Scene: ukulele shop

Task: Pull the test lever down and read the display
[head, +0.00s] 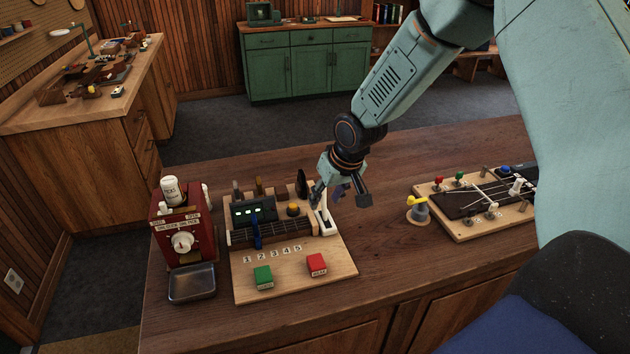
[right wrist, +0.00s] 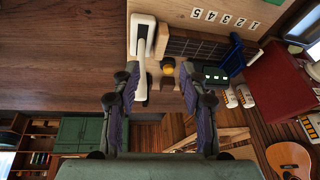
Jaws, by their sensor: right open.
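The test board (head: 300,272) lies on the counter, with a white lever (head: 324,217) in a white slotted plate at its right end. The lever also shows in the right wrist view (right wrist: 141,60), its handle end just inside the left-hand finger. The small dark display (head: 252,212) has green lit marks, too small to read; it also shows in the right wrist view (right wrist: 216,74). My right gripper (head: 333,195) is open above the lever; its fingers also show in the right wrist view (right wrist: 159,78). Contact with the lever cannot be told. My left gripper is out of view.
On the board are a yellow knob (head: 293,209), a green button (head: 263,277) and a red button (head: 316,264). A red machine (head: 183,229) and a metal tray (head: 192,283) stand left. Another fixture board (head: 476,204) lies right.

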